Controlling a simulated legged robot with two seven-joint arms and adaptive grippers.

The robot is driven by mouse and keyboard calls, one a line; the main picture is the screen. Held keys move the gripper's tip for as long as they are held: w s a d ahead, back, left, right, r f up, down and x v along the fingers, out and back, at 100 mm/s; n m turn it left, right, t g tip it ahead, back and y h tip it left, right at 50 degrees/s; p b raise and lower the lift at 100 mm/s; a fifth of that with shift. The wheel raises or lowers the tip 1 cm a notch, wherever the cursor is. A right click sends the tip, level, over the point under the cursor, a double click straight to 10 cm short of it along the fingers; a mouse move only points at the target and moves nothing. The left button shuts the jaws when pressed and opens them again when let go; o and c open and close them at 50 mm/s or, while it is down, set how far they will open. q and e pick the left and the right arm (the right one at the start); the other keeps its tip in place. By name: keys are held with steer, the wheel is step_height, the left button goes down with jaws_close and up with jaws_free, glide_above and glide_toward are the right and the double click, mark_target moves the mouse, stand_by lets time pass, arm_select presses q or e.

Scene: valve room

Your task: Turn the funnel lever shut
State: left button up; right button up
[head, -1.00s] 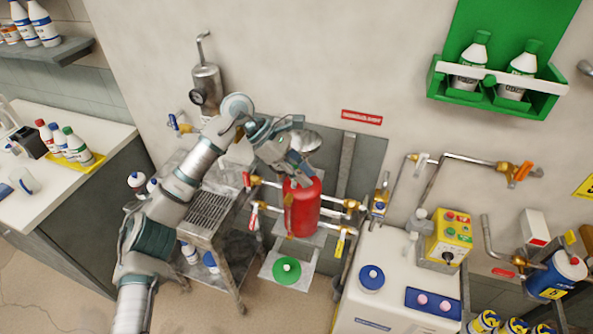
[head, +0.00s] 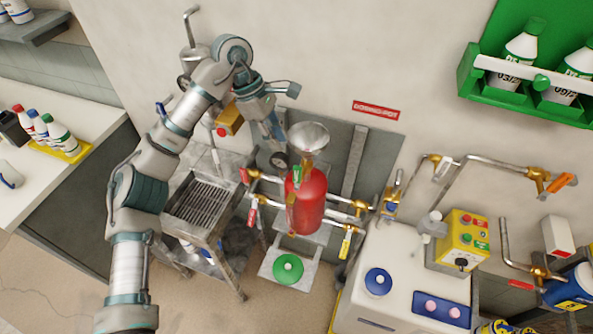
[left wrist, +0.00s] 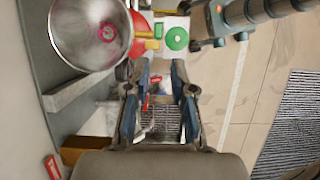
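The steel funnel (head: 308,138) stands on top of the red vessel (head: 308,205). It also shows large at upper left in the left wrist view (left wrist: 88,32). A small yellow lever (left wrist: 152,44) shows beside the red vessel in the left wrist view; its exact angle is hard to tell. My left gripper (head: 278,135) is left of the funnel, apart from it. In the left wrist view its two fingers (left wrist: 161,75) are spread with nothing held between them. A dark arm part, apparently of my right arm, shows at upper right there; its fingers are unclear.
Pipes with red-handled valves (head: 251,215) and a yellow-handled valve (head: 346,243) flank the vessel. A white tank (head: 400,275) with a yellow control box (head: 462,238) stands at right. A green disc (head: 288,268) lies below.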

mark_target(297, 181)
arm_select(q)
steer(key=x, duration=1.2)
steer(key=shift+w+d+f, duration=0.1)
steer(key=shift+d+f, duration=0.15)
steer(key=shift+d, duration=0.05)
steer(key=shift+a+f, duration=0.1)
steer(key=shift+a, duration=0.1)
jaws_close()
